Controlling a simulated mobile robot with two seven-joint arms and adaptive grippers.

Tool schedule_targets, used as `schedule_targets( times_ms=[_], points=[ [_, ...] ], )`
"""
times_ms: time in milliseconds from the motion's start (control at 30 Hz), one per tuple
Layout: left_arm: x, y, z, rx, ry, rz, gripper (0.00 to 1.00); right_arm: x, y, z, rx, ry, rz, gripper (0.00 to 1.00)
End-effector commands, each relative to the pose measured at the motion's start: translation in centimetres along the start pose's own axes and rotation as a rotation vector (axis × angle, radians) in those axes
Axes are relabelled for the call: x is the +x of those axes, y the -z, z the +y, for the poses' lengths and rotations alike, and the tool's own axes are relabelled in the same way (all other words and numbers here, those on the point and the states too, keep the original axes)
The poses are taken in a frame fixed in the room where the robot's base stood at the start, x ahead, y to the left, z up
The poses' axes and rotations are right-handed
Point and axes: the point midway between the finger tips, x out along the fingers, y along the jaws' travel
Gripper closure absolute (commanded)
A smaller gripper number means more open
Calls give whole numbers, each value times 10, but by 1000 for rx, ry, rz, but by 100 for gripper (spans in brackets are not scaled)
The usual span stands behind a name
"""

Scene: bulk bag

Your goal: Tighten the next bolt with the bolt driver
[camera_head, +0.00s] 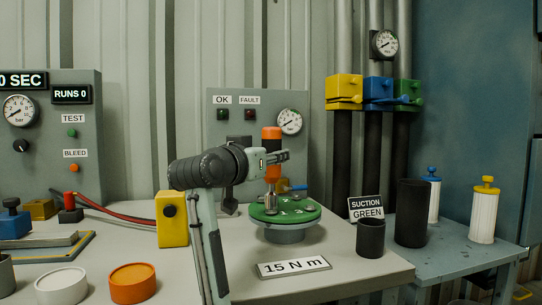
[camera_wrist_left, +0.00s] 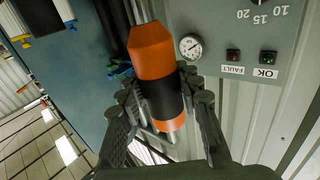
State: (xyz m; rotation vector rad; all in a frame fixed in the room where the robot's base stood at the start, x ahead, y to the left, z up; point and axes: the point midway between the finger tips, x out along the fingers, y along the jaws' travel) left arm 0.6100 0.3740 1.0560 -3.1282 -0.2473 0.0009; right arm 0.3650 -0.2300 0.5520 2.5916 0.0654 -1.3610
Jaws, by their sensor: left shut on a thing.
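The bolt driver (camera_head: 271,134), orange with a dark band, is held upright in my left gripper (camera_head: 279,158). In the left wrist view the fingers close around the driver (camera_wrist_left: 151,50) on both sides. Its silver lower end (camera_head: 270,203) comes down at the left part of the green round plate (camera_head: 302,214). I cannot tell whether the tip touches a bolt. Small pale bolt heads show on the plate, which sits on a grey round base (camera_head: 285,235). My right gripper is not in view.
A "15 N m" sign (camera_head: 293,267) lies in front of the plate. A dark cup (camera_head: 370,238) and a "SUCTION GREEN" sign (camera_head: 365,208) stand right. A yellow box (camera_head: 172,219) stands left. A panel (camera_head: 258,100) with OK and FAULT lamps stands behind.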

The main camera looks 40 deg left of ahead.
Motion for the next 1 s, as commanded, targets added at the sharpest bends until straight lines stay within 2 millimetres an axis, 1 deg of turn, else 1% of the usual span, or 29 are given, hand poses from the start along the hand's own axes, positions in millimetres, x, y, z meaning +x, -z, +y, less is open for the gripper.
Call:
schedule_targets(
  times_ms=[600,1000],
  points=[
    [-3,2,1,1,0,3,100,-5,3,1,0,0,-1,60],
    [-3,1,1,0,0,4,100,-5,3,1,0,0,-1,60]
  ],
)
